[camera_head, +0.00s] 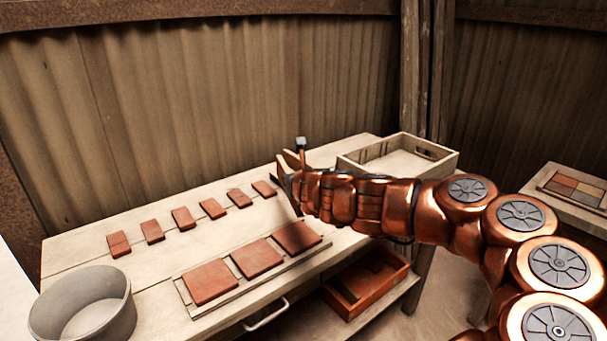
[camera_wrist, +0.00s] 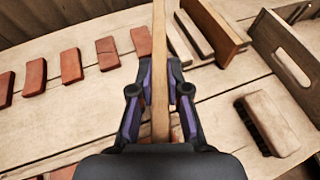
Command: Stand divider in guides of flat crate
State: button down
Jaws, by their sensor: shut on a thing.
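My gripper (camera_wrist: 160,92) is shut on a thin, pale wooden piece, which appears to be the divider (camera_wrist: 159,60) seen edge-on. In the wrist view it runs from between the fingers to the top edge; its broad faces hardly show. In the head view my gripper (camera_head: 287,182) is over the far right part of the bench, left of the flat crate, and my arm hides much of this area. The flat crate (camera_head: 448,162) is pale wood with a hand slot.
A row of small red tiles (camera_head: 183,218) and a board with larger tiles (camera_head: 250,258) lie on the bench (camera_head: 150,283). A brush (camera_wrist: 268,122) lies by the crate. An upright wooden piece (camera_wrist: 222,32) stands beyond my gripper. A round tub (camera_head: 125,318) stands at the near left.

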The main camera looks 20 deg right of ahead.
jog(key=s+a+f+m+h, duration=0.1)
jog(key=a+f+m+h, duration=0.1)
jog(key=a, duration=0.8)
jog(key=shift+a+h, duration=0.25)
jog(key=shift+h, duration=0.05)
jog(key=shift+f, duration=0.15)
